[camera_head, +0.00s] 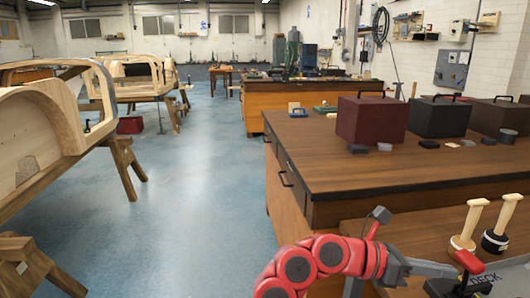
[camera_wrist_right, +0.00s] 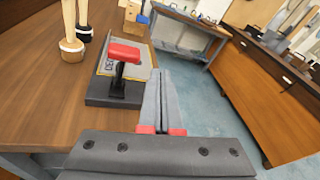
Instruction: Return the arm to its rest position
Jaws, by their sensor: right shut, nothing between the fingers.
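My right arm (camera_head: 330,258), red with dark joints, reaches in from the bottom of the head view. Its gripper (camera_head: 450,270) points right, beside a black block with a red handle. In the right wrist view, the gripper's grey fingers (camera_wrist_right: 157,88) are together with nothing between them. The red handle (camera_wrist_right: 124,53) stands upright on its black base (camera_wrist_right: 115,92), just left of the fingers. In the head view it shows at the lower right (camera_head: 469,262). My left gripper is not in view.
A grey plate lettered "DECK" (camera_head: 500,276) lies by the red handle. Two wooden-handled tools (camera_head: 463,228) (camera_head: 499,225) stand nearby. A dark red box (camera_head: 371,118) sits on the wooden workbench (camera_head: 330,165). Wooden bodyframes (camera_head: 45,125) stand left. The blue floor (camera_head: 200,190) between is open.

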